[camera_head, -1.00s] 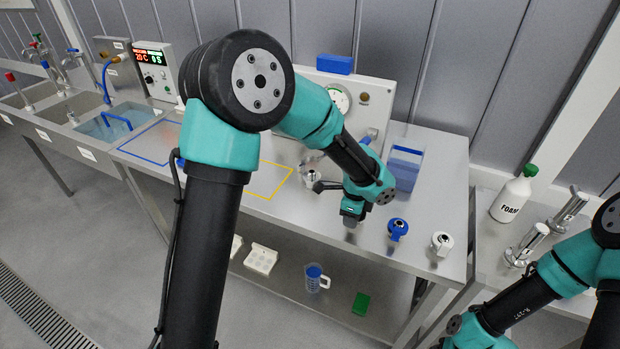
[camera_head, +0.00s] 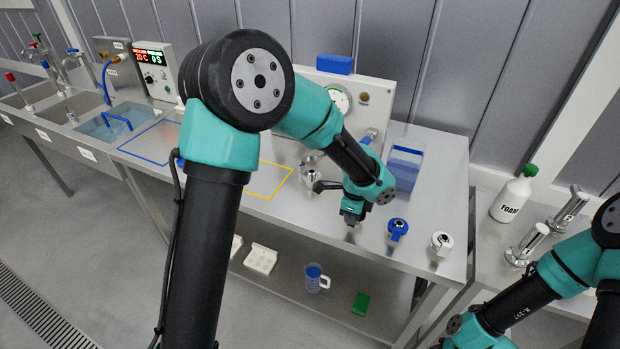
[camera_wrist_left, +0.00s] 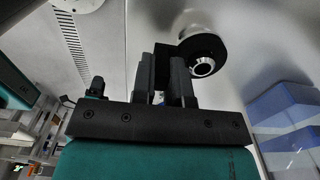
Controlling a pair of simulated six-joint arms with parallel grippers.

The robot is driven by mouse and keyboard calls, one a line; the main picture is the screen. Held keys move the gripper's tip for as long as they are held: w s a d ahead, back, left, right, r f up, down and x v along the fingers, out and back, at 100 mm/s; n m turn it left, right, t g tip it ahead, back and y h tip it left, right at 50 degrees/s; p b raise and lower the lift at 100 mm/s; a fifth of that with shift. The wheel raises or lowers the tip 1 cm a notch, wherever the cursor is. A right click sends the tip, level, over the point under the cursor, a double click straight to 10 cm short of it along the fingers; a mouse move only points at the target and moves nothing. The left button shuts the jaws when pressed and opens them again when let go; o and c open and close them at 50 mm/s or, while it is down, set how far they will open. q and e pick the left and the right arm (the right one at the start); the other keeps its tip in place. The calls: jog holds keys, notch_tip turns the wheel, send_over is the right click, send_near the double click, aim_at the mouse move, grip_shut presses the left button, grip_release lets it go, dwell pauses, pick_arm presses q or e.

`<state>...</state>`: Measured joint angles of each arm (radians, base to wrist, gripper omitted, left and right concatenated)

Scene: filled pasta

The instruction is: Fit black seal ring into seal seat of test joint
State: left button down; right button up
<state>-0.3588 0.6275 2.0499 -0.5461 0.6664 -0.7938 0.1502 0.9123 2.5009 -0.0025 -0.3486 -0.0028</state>
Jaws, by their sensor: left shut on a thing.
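My left gripper (camera_head: 352,219) is low over the front part of the steel table. In the left wrist view its two fingers (camera_wrist_left: 162,78) are shut on the dark tab of the black seal ring (camera_wrist_left: 212,45). A shiny metal tube end shows in the middle of the ring. A pale round body (camera_wrist_left: 196,22) shows just behind the ring; I cannot tell whether they touch. A silver fitting (camera_head: 312,177), perhaps the test joint, stands left of the gripper. The seal seat cannot be made out. My right gripper is out of view; only its arm shows at lower right.
A blue-ringed fitting (camera_head: 397,229) and a white-ringed one (camera_head: 441,243) stand right of the left gripper. A blue bin (camera_head: 405,167) is behind them. A gauge panel (camera_head: 345,95) stands at the back. The yellow-outlined area (camera_head: 268,182) looks largely clear.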

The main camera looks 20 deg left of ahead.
pick_arm(q)
jog(key=shift+r, duration=0.75)
dwell(1.2)
jog(key=shift+r, duration=2.35)
jog(key=shift+r, duration=0.1)
jog(key=shift+a, duration=0.1)
jog(key=w+a+r+n, duration=0.2)
jog(key=w+a, duration=0.2)
jog(key=a, duration=0.4)
jog(key=w+a+r+n, duration=0.2)
jog(key=w+a, duration=0.3)
jog(key=a, duration=0.3)
jog(key=shift+r, duration=0.25)
jog(key=shift+d+f, duration=0.1)
jog(key=shift+f, duration=2.8)
